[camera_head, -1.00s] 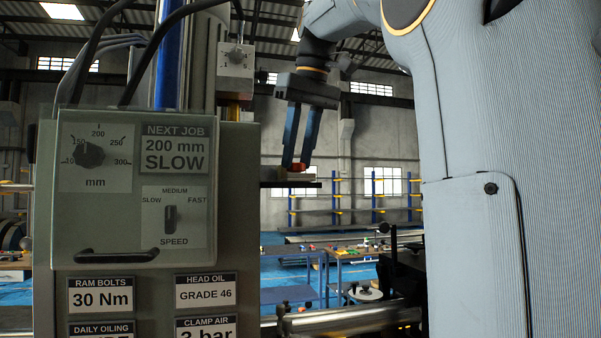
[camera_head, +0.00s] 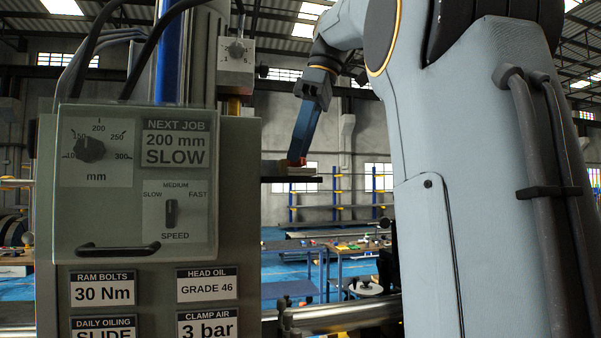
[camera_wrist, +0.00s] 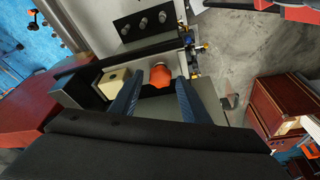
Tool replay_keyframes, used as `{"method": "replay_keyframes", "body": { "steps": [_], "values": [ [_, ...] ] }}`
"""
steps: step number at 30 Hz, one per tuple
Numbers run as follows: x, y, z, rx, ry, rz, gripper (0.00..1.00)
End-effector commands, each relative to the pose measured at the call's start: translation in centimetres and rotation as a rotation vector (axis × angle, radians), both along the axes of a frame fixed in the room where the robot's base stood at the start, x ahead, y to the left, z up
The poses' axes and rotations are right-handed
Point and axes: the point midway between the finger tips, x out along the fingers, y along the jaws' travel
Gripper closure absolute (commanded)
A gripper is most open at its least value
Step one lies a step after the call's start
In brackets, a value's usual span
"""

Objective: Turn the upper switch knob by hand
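The upper switch knob (camera_head: 90,149) is a round black knob on the control panel at the left of the head view. Its pointer leans up and left, near the 150 mark of the mm scale. The lower speed switch (camera_head: 171,213) stands upright, toward MEDIUM. A clear cover with a black handle (camera_head: 118,248) appears to lie over both. My gripper (camera_head: 297,160) is right of the panel, pointing down, well away from the knob. In the wrist view its blue fingers (camera_wrist: 159,77) are apart, with an orange-red cap (camera_wrist: 161,74) between the tips and gaps beside it.
A label (camera_head: 174,145) reads NEXT JOB 200 mm SLOW. The cap is by a small dark ledge (camera_head: 292,180) right of the panel. A small dial box (camera_head: 236,54) sits above the panel. A horizontal metal bar (camera_head: 345,315) runs below my gripper.

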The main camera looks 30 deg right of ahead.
Motion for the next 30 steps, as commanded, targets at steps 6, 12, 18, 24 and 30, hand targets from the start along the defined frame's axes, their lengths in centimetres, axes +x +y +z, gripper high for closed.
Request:
{"method": "replay_keyframes", "body": {
  "steps": [6,12,18,24,30],
  "values": [
    [0.0,0.0,0.0,0.0,0.0,-0.001,0.58],
    [0.1,0.0,0.5,0.0,-0.002,-0.002,0.58],
    [0.1,0.0,1.7,-0.001,-0.001,-0.001,0.58],
    [0.0,0.0,2.0,0.0,0.0,-0.001,0.58],
    [0.0,0.1,2.0,-0.001,-0.001,-0.043,0.58]
  ]
}}
